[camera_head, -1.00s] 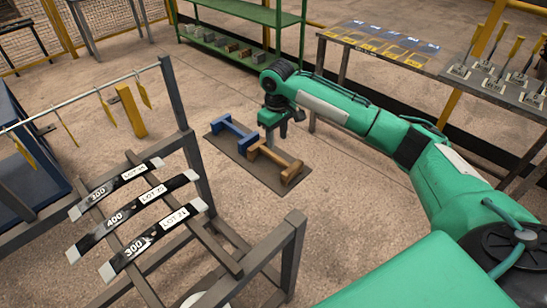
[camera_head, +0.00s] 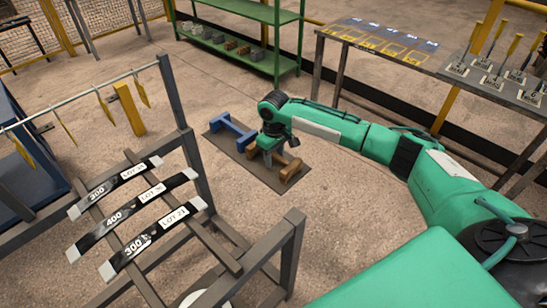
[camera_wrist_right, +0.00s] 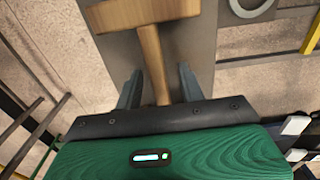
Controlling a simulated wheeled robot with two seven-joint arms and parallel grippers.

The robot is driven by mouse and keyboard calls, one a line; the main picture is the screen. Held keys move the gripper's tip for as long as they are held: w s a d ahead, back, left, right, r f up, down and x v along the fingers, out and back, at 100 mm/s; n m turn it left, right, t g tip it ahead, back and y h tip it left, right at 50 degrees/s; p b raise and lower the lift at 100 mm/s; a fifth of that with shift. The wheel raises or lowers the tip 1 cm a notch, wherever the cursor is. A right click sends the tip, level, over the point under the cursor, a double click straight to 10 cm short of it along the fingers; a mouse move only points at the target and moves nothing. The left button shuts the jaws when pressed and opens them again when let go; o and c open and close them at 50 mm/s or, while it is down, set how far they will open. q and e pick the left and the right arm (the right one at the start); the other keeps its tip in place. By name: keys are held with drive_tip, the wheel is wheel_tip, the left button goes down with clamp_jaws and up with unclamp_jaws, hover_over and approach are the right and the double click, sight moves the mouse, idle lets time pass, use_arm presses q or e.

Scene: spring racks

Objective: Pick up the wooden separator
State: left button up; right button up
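The wooden separator (camera_head: 290,173), a brown bar with a block at each end, lies on a dark mat (camera_head: 264,179) on the floor. My right gripper (camera_head: 268,160) points down over it and hides part of the bar. In the right wrist view the separator's bar (camera_wrist_right: 154,62) runs between the two fingers of the right gripper (camera_wrist_right: 158,90), with a gap on both sides. The fingers are open, and the end block shows beyond them. My left gripper is not in view.
A blue separator (camera_head: 231,132) lies beside the wooden one. A dark rack (camera_head: 285,232) with several labelled strips stands at the left front. A green shelf (camera_head: 262,14) is behind, and a table with tools (camera_head: 420,58) is at the right. Floor around the mat is clear.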

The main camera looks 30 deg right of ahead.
clamp_jaws()
drive_tip(key=shift+r, duration=0.15)
